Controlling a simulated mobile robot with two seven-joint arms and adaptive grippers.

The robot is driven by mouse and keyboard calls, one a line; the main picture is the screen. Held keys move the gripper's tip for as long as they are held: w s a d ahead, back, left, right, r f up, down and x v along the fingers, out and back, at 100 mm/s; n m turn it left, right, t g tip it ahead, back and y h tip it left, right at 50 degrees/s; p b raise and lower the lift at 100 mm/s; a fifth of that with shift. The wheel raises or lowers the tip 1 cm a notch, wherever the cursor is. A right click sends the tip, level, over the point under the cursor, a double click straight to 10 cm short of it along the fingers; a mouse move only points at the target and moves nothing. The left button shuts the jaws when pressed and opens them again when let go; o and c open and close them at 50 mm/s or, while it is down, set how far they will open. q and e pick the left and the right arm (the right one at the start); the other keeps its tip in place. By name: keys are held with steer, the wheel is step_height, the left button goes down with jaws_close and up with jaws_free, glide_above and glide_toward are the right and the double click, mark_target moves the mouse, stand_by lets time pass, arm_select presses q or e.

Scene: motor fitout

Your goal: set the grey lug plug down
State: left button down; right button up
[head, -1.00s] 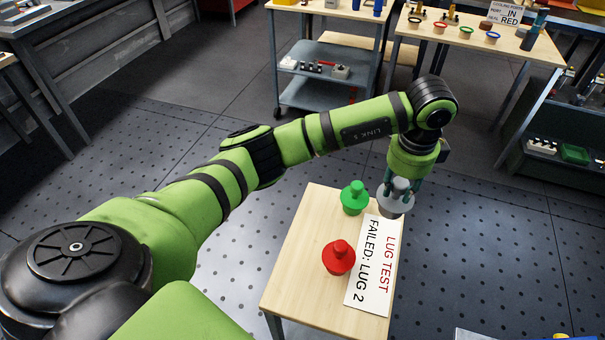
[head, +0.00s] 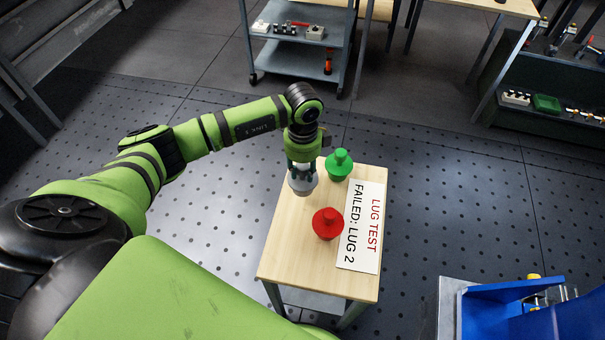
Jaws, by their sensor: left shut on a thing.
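The grey lug plug (head: 303,186) is in my left gripper (head: 302,168), which is shut on it from above. It hangs at the left side of the small wooden table (head: 290,247), left of the green plug. I cannot tell whether its underside touches the table top. The green lug plug (head: 339,165) stands upright near the far edge. The red lug plug (head: 327,223) stands upright near the middle. A white sign (head: 361,227) reading "LUG TEST FAILED: LUG 2" lies along the right side. My right gripper is not in view.
The near left part of the table top is bare. A grey cart (head: 300,60) stands behind on the floor, with a dark shelf unit (head: 555,85) at the right. A blue fixture (head: 510,305) on a grey stand is at the bottom right.

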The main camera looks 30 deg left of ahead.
mark_target(303, 178)
arm_select(q)
step_height(303, 178, down, 3)
steer(key=shift+f+p, duration=0.15)
steer(key=shift+p, duration=0.35)
steer(key=shift+f, duration=0.4)
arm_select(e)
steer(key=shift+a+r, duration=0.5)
arm_select(q)
steer(key=shift+f, duration=0.1)
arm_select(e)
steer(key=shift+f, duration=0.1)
arm_select(q)
steer(key=c, duration=0.9)
jaws_free()
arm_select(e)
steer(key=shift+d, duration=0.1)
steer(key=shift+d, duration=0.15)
